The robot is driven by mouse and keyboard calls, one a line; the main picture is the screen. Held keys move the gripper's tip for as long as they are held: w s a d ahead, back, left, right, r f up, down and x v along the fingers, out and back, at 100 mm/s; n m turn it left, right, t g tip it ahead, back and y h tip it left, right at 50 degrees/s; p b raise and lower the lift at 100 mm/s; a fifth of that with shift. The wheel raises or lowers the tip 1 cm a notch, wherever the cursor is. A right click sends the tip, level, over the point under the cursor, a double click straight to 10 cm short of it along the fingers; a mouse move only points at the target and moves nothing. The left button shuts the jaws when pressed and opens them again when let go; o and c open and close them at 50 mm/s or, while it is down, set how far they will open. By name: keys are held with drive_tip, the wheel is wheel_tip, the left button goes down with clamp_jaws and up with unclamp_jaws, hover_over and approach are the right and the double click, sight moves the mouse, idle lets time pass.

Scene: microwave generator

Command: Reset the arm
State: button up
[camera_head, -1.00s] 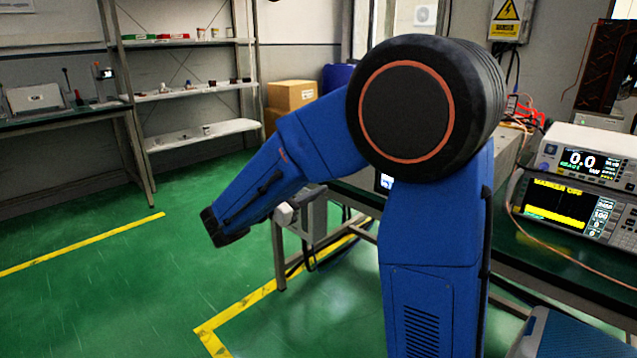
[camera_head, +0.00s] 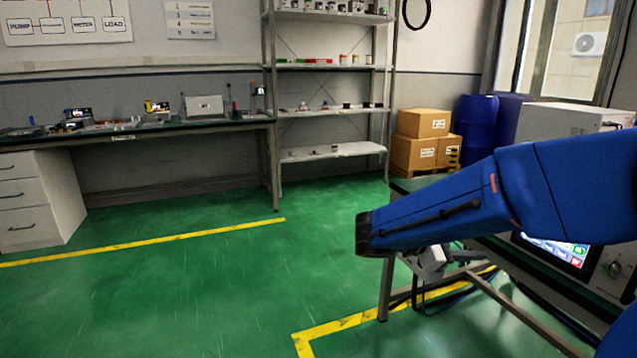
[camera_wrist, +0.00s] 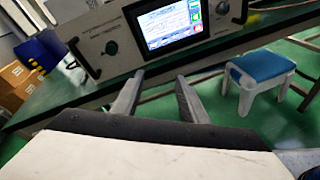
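My blue arm reaches in from the right edge in the head view, its forearm pointing left and slightly down. My gripper (camera_head: 432,262) shows only in part as a pale shape below the end of the forearm, beside the bench. In the wrist view, my gripper (camera_wrist: 160,77) has two grey fingers standing apart with nothing between them. They point toward a bench-top instrument with a lit screen (camera_wrist: 172,22). The fingers appear apart from the instrument.
A green-topped bench (camera_wrist: 70,98) carries the instrument. A blue-topped stool (camera_wrist: 262,67) stands on the floor nearby. Cardboard boxes (camera_head: 414,153) and blue drums (camera_head: 477,132) stand behind. Shelves (camera_head: 330,152) and a workbench (camera_head: 140,132) line the wall. The green floor at left is clear.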

drive_tip(key=s+a+f+m+g+y, duration=0.1)
drive_tip(key=s+f+m+y, duration=0.35)
drive_tip(key=s, duration=0.55)
drive_tip(key=s+f+m+g+y, duration=0.1)
drive_tip(key=s+f+m+y, duration=0.4)
drive_tip(key=s, duration=0.5)
drive_tip(key=s+a+m+t+y, duration=0.3)
drive_tip(key=s+a+m+y, duration=0.1)
drive_tip(key=a+m+y, duration=0.1)
drive_tip(key=shift+a+r+m, duration=0.4)
drive_tip(key=shift+a+m, duration=0.05)
drive_tip(key=shift+a, duration=0.45)
